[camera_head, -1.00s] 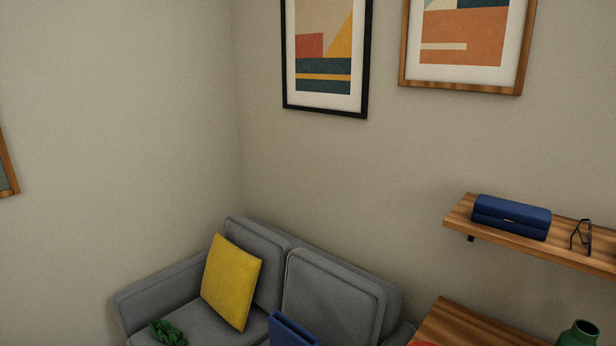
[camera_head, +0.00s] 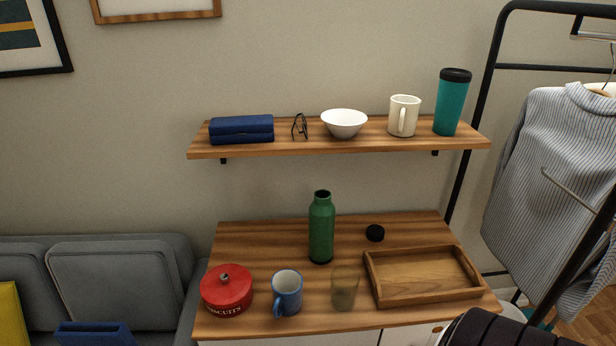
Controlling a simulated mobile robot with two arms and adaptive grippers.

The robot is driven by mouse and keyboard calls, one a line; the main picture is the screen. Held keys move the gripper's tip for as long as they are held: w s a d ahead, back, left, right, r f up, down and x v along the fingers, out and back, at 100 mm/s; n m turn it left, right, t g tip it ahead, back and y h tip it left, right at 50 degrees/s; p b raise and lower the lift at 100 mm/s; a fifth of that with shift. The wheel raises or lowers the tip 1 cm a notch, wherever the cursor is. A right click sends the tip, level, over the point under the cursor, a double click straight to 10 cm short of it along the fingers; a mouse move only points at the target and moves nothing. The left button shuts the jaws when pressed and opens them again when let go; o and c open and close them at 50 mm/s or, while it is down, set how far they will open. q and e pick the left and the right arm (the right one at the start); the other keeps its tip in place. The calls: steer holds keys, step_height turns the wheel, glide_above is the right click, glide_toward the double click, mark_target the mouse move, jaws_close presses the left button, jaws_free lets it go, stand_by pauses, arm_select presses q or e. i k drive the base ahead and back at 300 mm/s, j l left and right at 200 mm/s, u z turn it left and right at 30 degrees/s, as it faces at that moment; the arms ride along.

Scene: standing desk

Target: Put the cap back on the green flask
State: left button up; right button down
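The green flask (camera_head: 321,228) stands upright and uncapped on the wooden desk (camera_head: 270,236), with its dark mouth open at the top. A small black round cap (camera_head: 375,233) lies on the desk to the right of the flask, apart from it and behind the wooden tray. Neither of my grippers shows in the head view, so I cannot see their state.
On the desk are a red biscuit tin (camera_head: 227,289), a blue mug (camera_head: 287,292), a clear glass (camera_head: 344,288) and a wooden tray (camera_head: 425,277). A shelf (camera_head: 365,145) above holds a bowl, mug and teal tumbler (camera_head: 452,102). A clothes rack stands right, a sofa left.

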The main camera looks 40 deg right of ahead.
mark_target(321, 210)
steer(key=z, duration=1.5)
